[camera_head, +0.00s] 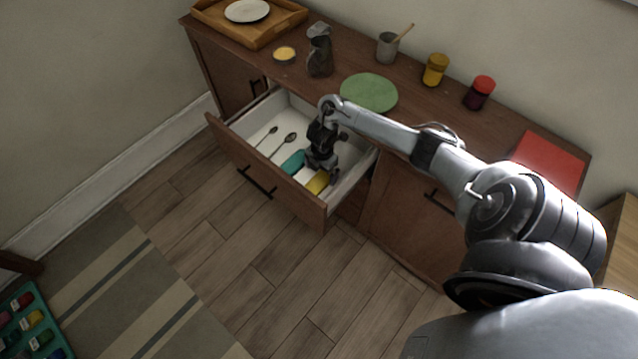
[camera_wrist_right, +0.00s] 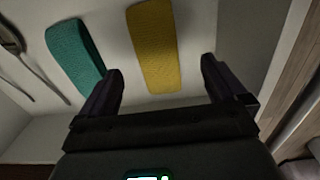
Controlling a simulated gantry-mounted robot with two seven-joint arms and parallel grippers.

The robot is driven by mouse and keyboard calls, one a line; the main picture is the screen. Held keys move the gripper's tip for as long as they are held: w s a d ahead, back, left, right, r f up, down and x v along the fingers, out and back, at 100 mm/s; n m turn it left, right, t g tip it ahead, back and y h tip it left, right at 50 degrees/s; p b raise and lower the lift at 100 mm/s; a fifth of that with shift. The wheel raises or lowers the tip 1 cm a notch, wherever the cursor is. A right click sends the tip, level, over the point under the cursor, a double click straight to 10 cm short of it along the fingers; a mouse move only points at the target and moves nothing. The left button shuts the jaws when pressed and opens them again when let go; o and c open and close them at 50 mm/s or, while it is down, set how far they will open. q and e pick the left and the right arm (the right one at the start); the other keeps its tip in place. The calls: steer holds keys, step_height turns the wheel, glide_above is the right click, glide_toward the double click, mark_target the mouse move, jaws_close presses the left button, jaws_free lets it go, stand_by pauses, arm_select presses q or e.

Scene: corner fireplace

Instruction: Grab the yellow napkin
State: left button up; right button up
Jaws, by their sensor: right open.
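The yellow napkin (camera_head: 318,182) lies folded in the open drawer (camera_head: 237,145), near the drawer's right end. In the right wrist view the yellow napkin (camera_wrist_right: 154,45) is a flat strip ahead of the fingers and roughly between their lines. My right gripper (camera_head: 322,163) reaches down into the drawer over the napkins and hides part of them. My left gripper is not in view.
Spoons (camera_head: 288,139) lie in the drawer's left part. The drawer front (camera_head: 262,188) and side walls surround the gripper. On the cabinet top stand a green plate (camera_head: 369,92), a grey pitcher (camera_head: 320,50), a utensil cup (camera_head: 387,47) and jars (camera_head: 435,69).

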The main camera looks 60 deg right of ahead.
mark_target(320, 179)
steer(key=f, duration=0.1)
steer(key=f+b, duration=0.2)
steer(key=f, duration=0.1)
steer(key=shift+w, duration=0.25)
steer(key=shift+f+b, duration=0.45)
steer(key=shift+f, duration=0.2)
steer(key=c, duration=1.1)
